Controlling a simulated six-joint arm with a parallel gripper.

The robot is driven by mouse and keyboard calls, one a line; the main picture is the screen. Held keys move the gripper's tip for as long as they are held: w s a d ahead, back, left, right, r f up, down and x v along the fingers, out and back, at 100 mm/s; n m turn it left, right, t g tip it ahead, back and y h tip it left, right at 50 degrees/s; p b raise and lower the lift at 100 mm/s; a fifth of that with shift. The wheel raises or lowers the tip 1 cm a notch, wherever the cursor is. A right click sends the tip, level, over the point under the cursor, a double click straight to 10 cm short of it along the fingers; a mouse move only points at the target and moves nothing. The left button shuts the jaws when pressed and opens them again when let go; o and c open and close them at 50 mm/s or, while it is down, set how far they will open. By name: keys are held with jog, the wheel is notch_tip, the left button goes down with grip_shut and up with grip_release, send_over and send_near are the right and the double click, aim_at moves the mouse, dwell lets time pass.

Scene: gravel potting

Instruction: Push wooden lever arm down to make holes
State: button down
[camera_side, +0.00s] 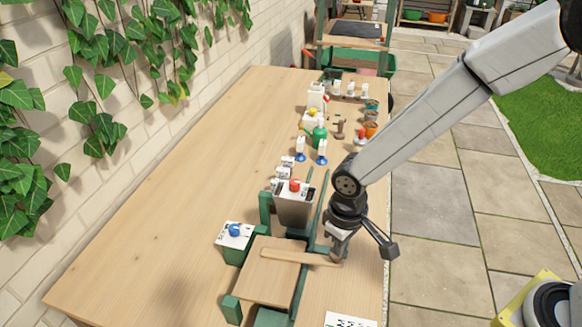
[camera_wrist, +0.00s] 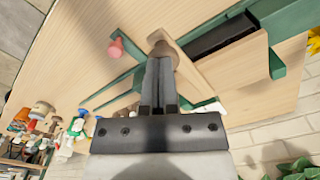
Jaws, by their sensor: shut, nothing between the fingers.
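The wooden lever arm (camera_side: 290,257) lies nearly level across the wooden board of the green-framed press (camera_side: 265,275) in the side view. Its rounded end is at the right, by my gripper (camera_side: 338,256). In the wrist view my gripper (camera_wrist: 159,62) is shut and empty, its fingers together. The tips are at the knobbed end of the lever arm (camera_wrist: 190,72) and overlap it in the picture. I cannot tell whether they touch it. My wrist hides part of the area around the lever's end in the side view.
A grey bin with a red top (camera_side: 294,192) stands behind the press. A white-and-green box with a blue knob (camera_side: 235,238) is at its left. Bottles, a green watering can (camera_side: 320,134) and small pots stand farther back. The table's left side is clear.

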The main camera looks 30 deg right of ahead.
notch_tip(320, 180, up, 11)
dwell(1.3)
jog(key=shift+d, duration=0.1)
jog(key=s+d+f+m+t, duration=0.1)
jog(key=s+d+f, duration=0.1)
jog(key=d, duration=0.6)
jog(key=s+d+f+m+t, duration=0.1)
jog(key=s+d+f+m, duration=0.1)
jog(key=d, duration=0.6)
jog(key=shift+s+d+f+t, duration=0.3)
jog(key=shift+s+d+f, duration=0.1)
jog(key=shift+s, duration=0.35)
jog(key=c, duration=1.3)
grip_release()
